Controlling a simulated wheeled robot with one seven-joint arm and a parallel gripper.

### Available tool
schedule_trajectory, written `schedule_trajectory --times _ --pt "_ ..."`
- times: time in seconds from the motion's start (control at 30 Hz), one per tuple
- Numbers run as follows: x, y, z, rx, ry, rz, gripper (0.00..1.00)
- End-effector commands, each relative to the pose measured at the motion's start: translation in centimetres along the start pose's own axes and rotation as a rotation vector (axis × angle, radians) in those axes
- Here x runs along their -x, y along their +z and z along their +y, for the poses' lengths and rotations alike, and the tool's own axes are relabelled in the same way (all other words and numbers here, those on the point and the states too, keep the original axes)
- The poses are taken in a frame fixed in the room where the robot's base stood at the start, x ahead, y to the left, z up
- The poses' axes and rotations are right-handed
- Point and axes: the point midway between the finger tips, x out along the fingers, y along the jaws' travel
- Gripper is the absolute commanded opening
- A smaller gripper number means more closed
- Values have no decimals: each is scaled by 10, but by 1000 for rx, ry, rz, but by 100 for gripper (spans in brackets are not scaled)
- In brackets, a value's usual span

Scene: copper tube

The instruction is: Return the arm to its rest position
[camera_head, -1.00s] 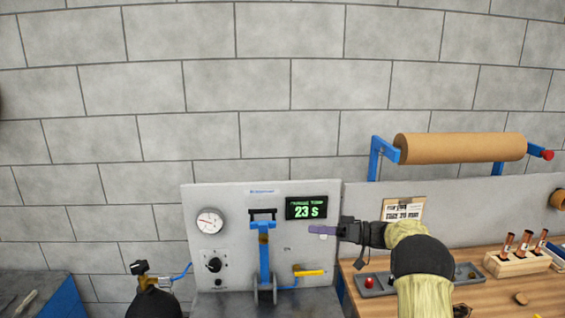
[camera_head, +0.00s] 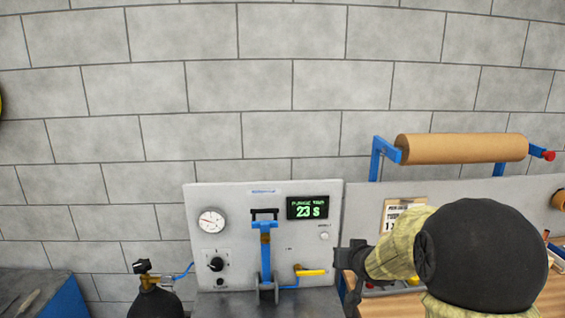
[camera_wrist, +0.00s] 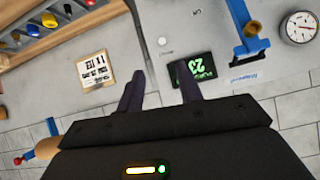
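My gripper (camera_wrist: 162,88) is open and empty in the wrist view, with its two dark purple fingers apart and nothing between them. In the head view, the gripper (camera_head: 352,262) is low in front of the panel's right edge, and its fingers are hard to make out. My bent arm, in a tan sleeve with a black joint, fills the lower right and hides much of the wooden bench. The grey control panel (camera_head: 222,192) carries a green timer display (camera_head: 307,207) reading 23 s; the display also shows in the wrist view (camera_wrist: 192,72).
A blue clamp (camera_head: 265,240) and a yellow-handled valve (camera_head: 312,272) are left of my gripper. A brown paper roll (camera_head: 460,148) on a blue stand is behind my arm. A black cylinder (camera_head: 153,300) stands at lower left. The space above the panel is clear.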

Motion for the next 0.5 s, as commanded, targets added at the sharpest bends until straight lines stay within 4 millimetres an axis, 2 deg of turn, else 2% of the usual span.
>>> schedule_trajectory --times 0.03,0.1,0.3,0.4,0.5 --pt "18 25 1 3 39 -79 36" --pt "41 61 3 11 83 -199 36" --pt "115 158 -4 24 122 -527 36" --pt "147 195 -11 27 109 -654 36" --pt "166 214 -15 29 93 -728 36"
